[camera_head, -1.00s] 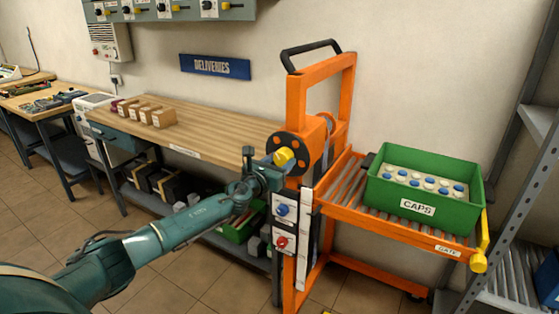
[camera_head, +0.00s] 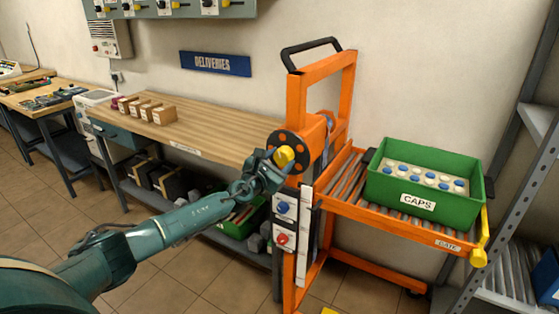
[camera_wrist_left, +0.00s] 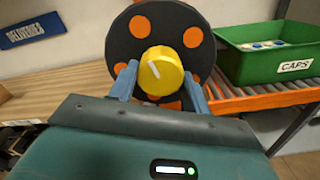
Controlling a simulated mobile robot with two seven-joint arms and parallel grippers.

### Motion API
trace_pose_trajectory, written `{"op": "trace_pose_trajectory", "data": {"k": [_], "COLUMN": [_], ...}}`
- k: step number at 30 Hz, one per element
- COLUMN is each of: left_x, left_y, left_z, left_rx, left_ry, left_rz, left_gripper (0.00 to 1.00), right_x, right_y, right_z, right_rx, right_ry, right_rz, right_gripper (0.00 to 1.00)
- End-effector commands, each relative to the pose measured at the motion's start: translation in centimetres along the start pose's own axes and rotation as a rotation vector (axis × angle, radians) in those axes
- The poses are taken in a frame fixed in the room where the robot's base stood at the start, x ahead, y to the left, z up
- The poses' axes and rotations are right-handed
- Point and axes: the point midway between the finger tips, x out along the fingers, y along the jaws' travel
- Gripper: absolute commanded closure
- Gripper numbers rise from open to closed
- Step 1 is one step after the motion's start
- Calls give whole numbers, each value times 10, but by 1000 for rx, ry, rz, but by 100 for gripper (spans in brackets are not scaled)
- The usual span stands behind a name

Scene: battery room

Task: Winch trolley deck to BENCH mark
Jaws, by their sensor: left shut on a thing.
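The orange winch trolley (camera_head: 298,95) stands at the right end of the wooden bench. Its roller deck (camera_head: 340,200) carries a green CAPS crate (camera_head: 418,203) with white and blue caps. The deck looks close to bench-top height; I cannot make out a BENCH mark. My left gripper (camera_head: 277,162) is shut on the yellow winch knob (camera_head: 285,156) at the black wheel with orange spots. In the left wrist view the blue fingers stand either side of the knob (camera_wrist_left: 161,71), in front of the wheel (camera_wrist_left: 198,55). My right gripper is not in view.
The wooden bench (camera_head: 220,127) holds several small boxes (camera_head: 148,110) at its far left. A yellow-ended GATE bar (camera_head: 478,257) closes the deck's front right. A grey metal rack (camera_head: 510,170) stands at right. Tiled floor is open at lower left.

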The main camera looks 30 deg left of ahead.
Motion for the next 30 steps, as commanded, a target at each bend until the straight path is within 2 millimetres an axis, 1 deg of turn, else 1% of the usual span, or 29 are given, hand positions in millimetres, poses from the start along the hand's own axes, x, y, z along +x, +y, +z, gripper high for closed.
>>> {"op": "trace_pose_trajectory", "data": {"k": [5, 6, 13, 14, 20, 23, 26, 29, 30], "left_x": [0, 0, 0, 0, 0, -4, -13, -30, -39], "left_y": [0, 0, 0, 0, 0, 0, 1, 1, 1], "left_z": [0, 0, 0, 0, 0, 0, 1, 2, 0], "left_rx": [-1, -1, -2, -2, -2, -2, -1, -2, 1], "left_ry": [1, 1, 1, 1, 0, 0, 1, 3, 3], "left_rz": [-1, -1, -1, -1, 0, -1, 0, -2, -3], "left_gripper": [75, 51, 32, 30, 30, 30, 30, 30, 30], "right_x": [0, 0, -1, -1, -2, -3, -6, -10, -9], "right_y": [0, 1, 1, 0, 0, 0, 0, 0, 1], "right_z": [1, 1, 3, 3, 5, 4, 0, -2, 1], "right_rx": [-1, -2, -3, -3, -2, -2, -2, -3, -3], "right_ry": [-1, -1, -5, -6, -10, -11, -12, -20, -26], "right_rz": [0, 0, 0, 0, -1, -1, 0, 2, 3], "right_gripper": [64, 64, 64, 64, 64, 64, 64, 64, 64]}}
